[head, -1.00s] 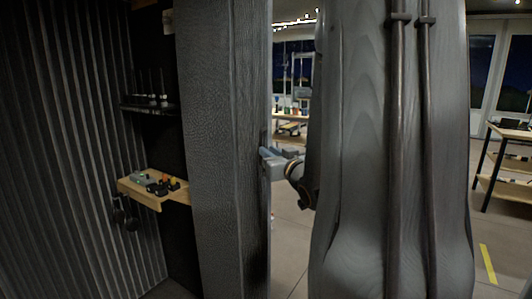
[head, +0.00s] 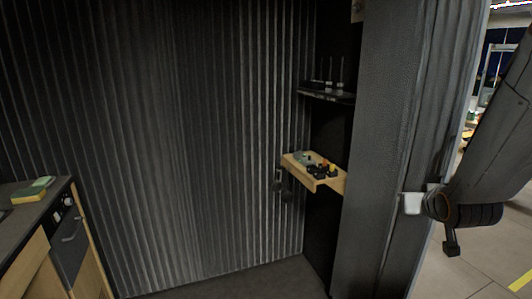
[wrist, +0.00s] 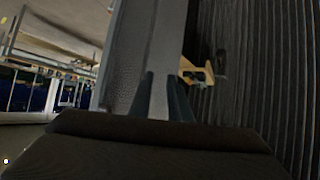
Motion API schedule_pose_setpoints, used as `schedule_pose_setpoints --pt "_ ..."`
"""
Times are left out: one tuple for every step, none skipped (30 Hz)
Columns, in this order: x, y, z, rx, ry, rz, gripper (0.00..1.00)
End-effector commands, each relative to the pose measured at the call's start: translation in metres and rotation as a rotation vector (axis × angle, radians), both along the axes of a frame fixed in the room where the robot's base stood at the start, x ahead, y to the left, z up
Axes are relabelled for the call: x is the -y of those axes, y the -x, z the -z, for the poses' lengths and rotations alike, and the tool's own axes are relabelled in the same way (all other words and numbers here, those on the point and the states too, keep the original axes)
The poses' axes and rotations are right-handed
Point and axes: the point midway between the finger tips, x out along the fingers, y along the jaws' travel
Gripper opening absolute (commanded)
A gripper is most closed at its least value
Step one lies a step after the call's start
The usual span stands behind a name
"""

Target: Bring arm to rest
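My arm (head: 485,150) comes in from the right edge of the head view and bends back toward the dark grey post. Its end, my gripper (head: 411,203), shows as a small pale grey piece in front of the post. I cannot tell whether it touches the post. In the wrist view my gripper (wrist: 160,80) shows two dark fingers standing apart with nothing between them. The post shows behind the gap.
The tall grey post (head: 385,130) stands close to my gripper. Left of it are a small wooden shelf (head: 329,184) with small items and a dark shelf (head: 326,95) above. A ribbed dark wall (head: 200,130) spans the middle. A counter (head: 25,205) with a sponge-like block (head: 32,190) is at far left.

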Motion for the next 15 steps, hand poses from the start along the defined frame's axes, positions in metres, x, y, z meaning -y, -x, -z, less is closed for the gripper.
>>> schedule_pose_setpoints --pt "-0.022 0.006 0.015 -0.084 -0.014 -0.018 0.17" --pt "-0.033 0.012 0.025 -0.140 -0.023 -0.025 0.17" --pt "-0.049 0.022 0.037 -0.215 -0.036 -0.035 0.17" --pt "-0.061 0.030 0.046 -0.273 -0.044 -0.044 0.17" --pt "-0.073 0.039 0.054 -0.330 -0.053 -0.054 0.17" --pt "-0.089 0.052 0.064 -0.406 -0.065 -0.068 0.17" --pt "-0.101 0.063 0.070 -0.462 -0.072 -0.082 0.17" --pt "-0.112 0.074 0.076 -0.517 -0.080 -0.092 0.17" --pt "-0.127 0.089 0.083 -0.587 -0.091 -0.110 0.17" --pt "-0.137 0.100 0.087 -0.637 -0.100 -0.122 0.17" --pt "-0.147 0.111 0.090 -0.683 -0.106 -0.133 0.17" --pt "-0.158 0.125 0.093 -0.741 -0.113 -0.148 0.17" --pt "-0.166 0.134 0.094 -0.779 -0.118 -0.159 0.17" --pt "-0.172 0.142 0.095 -0.812 -0.123 -0.166 0.17" --pt "-0.179 0.153 0.096 -0.851 -0.128 -0.177 0.17"
